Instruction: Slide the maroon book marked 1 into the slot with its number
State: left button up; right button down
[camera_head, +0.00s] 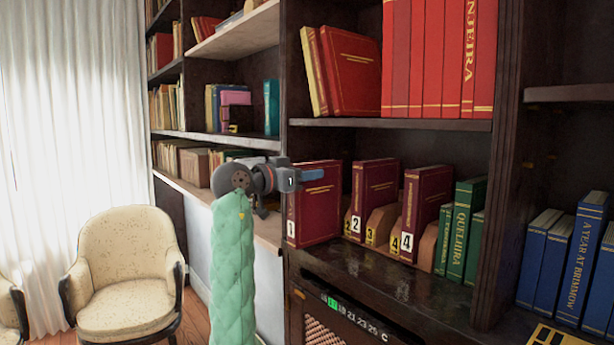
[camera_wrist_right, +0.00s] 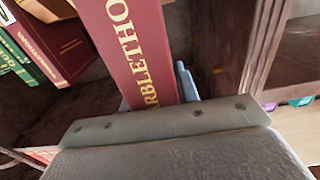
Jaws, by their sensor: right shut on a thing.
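The maroon book marked 1 (camera_head: 320,205) stands upright at the left end of the row on the middle shelf, its number label low on the spine. My right gripper (camera_head: 308,176) is shut on its upper part from the left. In the right wrist view the book's maroon spine with gold lettering (camera_wrist_right: 138,50) rises from between the fingers, a bluish fingertip showing beside it. The slot numbered 1 is not visible, perhaps hidden by the book. I cannot tell whether the book is inside a slot. My left gripper is not in view.
Just right stand a maroon book marked 2 (camera_head: 378,190), a low brown divider labelled 3 (camera_head: 381,226) and a maroon book marked 4 (camera_head: 428,205). Green books (camera_head: 466,230) follow. The dark shelf front (camera_head: 400,285) is bare. A cream armchair (camera_head: 125,262) stands at left.

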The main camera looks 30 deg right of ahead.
jog(key=shift+d, duration=0.3)
dwell(0.5)
jog(key=shift+a, duration=0.35)
jog(key=shift+r+b, duration=0.2)
jog(key=shift+b, duration=0.2)
dwell(0.6)
jog(key=shift+b, duration=0.4)
dwell(1.1)
